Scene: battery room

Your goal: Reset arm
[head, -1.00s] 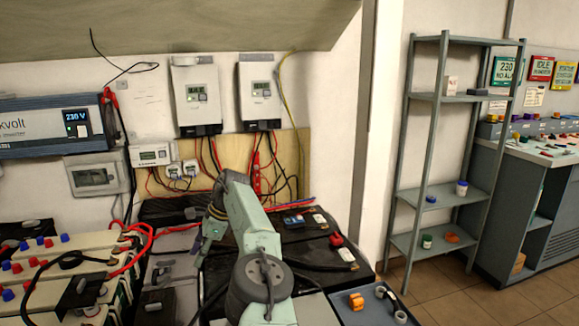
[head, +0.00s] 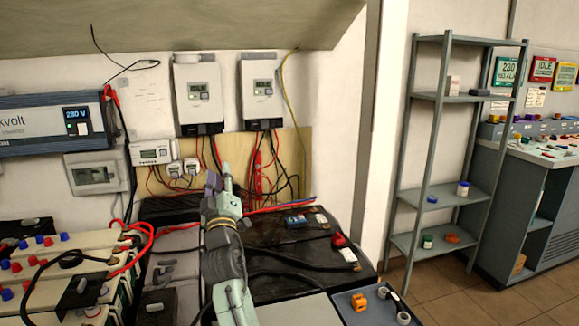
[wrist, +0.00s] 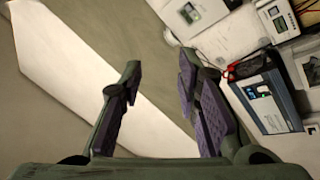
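My arm rises from the bottom middle of the head view, in front of the dark battery tops. My gripper (head: 219,184) is at its upper end, pointing up in front of the plywood panel. In the wrist view my gripper (wrist: 158,92) shows two fingers with purple pads, spread wide apart. Nothing is between them. The wrist camera faces the sloped ceiling and the upper wall.
Dark battery tops (head: 285,262) with cables lie around my arm. A grey tray (head: 350,313) with an orange part (head: 359,301) is at the lower right. Two white controllers (head: 198,93) (head: 259,90) hang behind. A metal shelf (head: 418,150) stands right.

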